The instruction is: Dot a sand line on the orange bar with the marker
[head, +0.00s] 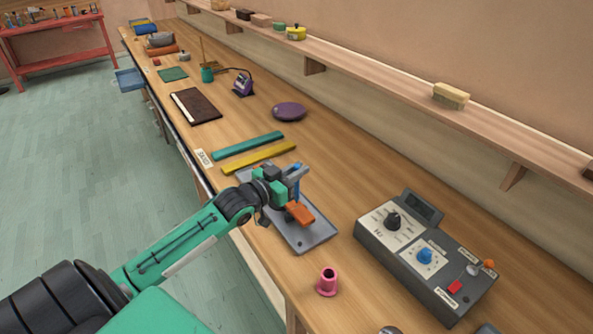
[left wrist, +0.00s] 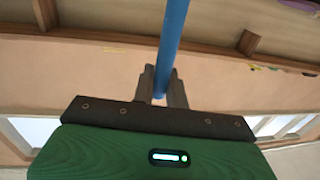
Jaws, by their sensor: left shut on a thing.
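The orange bar (head: 300,213) lies on a grey plate (head: 316,236) on the workbench, partly hidden by my left gripper (head: 293,181). My left gripper is shut on the blue marker (head: 298,169), just above and behind the bar in the head view. In the left wrist view the blue marker (left wrist: 172,40) stands between the grey fingertips (left wrist: 162,86). The marker's tip is hidden in the head view, so I cannot tell whether it touches the bar. No sand line shows on the visible part of the bar. My right gripper is not in view.
A pink flanged cup (head: 327,283) stands near the bench's front edge. A grey control box (head: 425,262) with knobs stands to the right. Yellow (head: 258,157) and teal (head: 247,145) bars lie beyond the plate. A shelf (head: 400,84) runs along the wall.

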